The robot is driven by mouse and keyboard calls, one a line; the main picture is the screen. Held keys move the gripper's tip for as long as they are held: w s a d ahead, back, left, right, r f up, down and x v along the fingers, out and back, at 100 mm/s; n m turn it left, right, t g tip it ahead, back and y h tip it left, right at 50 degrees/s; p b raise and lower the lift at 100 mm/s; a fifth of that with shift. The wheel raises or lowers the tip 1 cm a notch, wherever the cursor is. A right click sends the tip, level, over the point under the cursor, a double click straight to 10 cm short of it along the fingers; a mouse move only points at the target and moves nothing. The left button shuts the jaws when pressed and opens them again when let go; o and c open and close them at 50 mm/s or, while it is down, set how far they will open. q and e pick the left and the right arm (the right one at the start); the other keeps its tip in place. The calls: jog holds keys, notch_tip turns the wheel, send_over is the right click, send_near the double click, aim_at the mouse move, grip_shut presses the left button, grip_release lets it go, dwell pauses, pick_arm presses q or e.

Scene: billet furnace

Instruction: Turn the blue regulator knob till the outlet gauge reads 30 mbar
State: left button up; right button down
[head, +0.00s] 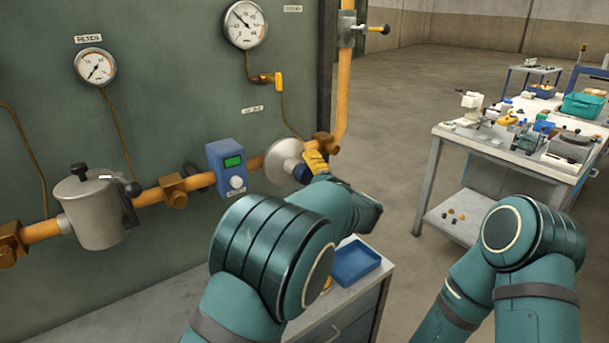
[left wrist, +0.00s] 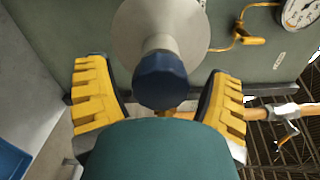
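The dark blue regulator knob (head: 301,174) sticks out from the round grey regulator body (head: 283,160) on the orange pipe. In the left wrist view the knob (left wrist: 160,80) lies between the yellow fingers of my left gripper (left wrist: 160,100). The fingers are spread, with a gap on both sides of the knob. In the head view my left gripper (head: 315,164) is beside the knob and partly hides it. The upper right gauge (head: 245,24) has its needle pointing up and left; its numbers are too small to read. My right gripper is out of the picture.
A second gauge (head: 95,66), a blue box with a green display (head: 227,167) and a grey canister (head: 95,208) sit along the pipe left of the regulator. A valve handle (head: 377,29) is upper right. A blue tray (head: 355,262) lies below. A cluttered workbench (head: 500,150) stands right.

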pick_arm(q)
jog(key=v, duration=1.2)
